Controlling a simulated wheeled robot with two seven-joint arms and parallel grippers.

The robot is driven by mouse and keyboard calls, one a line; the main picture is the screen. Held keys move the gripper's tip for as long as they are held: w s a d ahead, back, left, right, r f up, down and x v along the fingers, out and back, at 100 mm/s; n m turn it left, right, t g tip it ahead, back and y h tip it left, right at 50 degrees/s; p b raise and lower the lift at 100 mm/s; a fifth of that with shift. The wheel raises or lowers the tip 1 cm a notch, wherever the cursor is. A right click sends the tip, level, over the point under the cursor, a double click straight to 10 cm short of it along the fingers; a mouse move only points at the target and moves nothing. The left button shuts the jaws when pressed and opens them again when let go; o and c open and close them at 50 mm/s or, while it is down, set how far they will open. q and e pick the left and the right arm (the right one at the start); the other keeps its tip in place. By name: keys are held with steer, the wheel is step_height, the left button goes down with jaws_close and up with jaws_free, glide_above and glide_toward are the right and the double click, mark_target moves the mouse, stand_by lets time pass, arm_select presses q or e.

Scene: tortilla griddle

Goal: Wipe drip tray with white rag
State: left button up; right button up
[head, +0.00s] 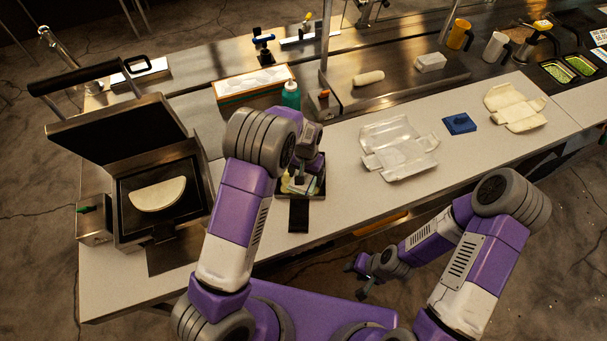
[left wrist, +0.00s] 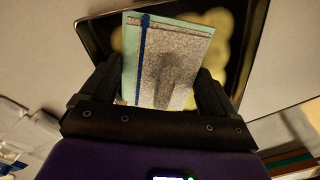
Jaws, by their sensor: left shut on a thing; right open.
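My left gripper (head: 300,184) is over the dark drip tray (head: 299,215) at the counter's front edge. In the left wrist view, my left gripper (left wrist: 160,90) is shut on a flat, speckled whitish-grey piece, apparently the white rag (left wrist: 172,65), with a blue stripe and pale green edges. Behind it is the dark tray (left wrist: 97,27) with yellowish blotches inside. I cannot tell whether the rag touches the tray. My left arm and gripper hide part of the tray in the head view. My right gripper (head: 366,279) is open and empty, low in front of the counter.
An open press (head: 120,130) with a folded tortilla (head: 158,194) stands at left. A green bottle (head: 290,95) and a box (head: 250,84) are behind the tray. A crumpled white sheet (head: 398,146) and blue folded cloth (head: 459,123) lie to the right. Counter between is clear.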

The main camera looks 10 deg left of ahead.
mark_target(293, 181)
arm_select(q)
steer(key=shift+s+f, duration=0.1)
steer(key=o, duration=0.8)
steer(key=shift+c, duration=0.2)
steer(key=shift+d, duration=0.1)
steer(key=shift+r, duration=0.4)
steer(key=shift+c, duration=0.2)
steer(key=c, duration=0.8)
steer(key=shift+s+a, duration=0.3)
steer(key=shift+a, duration=0.35)
steer(key=shift+s+a, duration=0.3)
steer(key=shift+a, duration=0.35)
steer(key=shift+s+a, duration=0.3)
steer(key=shift+a, duration=0.35)
steer(key=shift+d, duration=0.1)
